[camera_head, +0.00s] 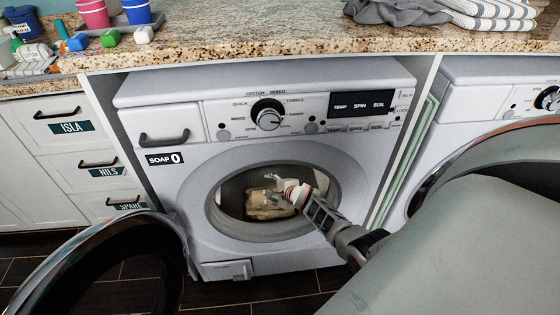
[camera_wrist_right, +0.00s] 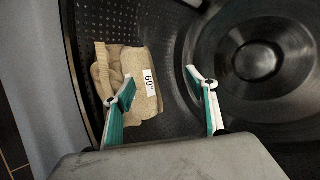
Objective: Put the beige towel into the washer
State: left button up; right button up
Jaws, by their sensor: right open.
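The beige towel (camera_head: 268,202) lies folded inside the drum of the washer (camera_head: 255,110), whose round door (camera_head: 100,268) stands open to the left. In the right wrist view the towel (camera_wrist_right: 107,75) rests on the perforated drum wall (camera_wrist_right: 120,25) and bears a white "60°" tag. My right gripper (camera_head: 284,185) reaches through the washer opening and is in front of the towel. In the right wrist view its two fingers (camera_wrist_right: 165,90) are spread, with the left finger overlapping the towel's edge and no towel held between them. My left gripper is not in view.
A granite counter (camera_head: 250,42) above the washer holds colored cups, bottles, a grey cloth (camera_head: 395,12) and striped folded towels (camera_head: 490,14). A second white machine (camera_head: 480,85) stands at the right. White drawers (camera_head: 60,135) are at the left.

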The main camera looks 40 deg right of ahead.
jog(key=v, duration=1.1)
jog(key=shift+r, duration=0.1)
dwell(0.6)
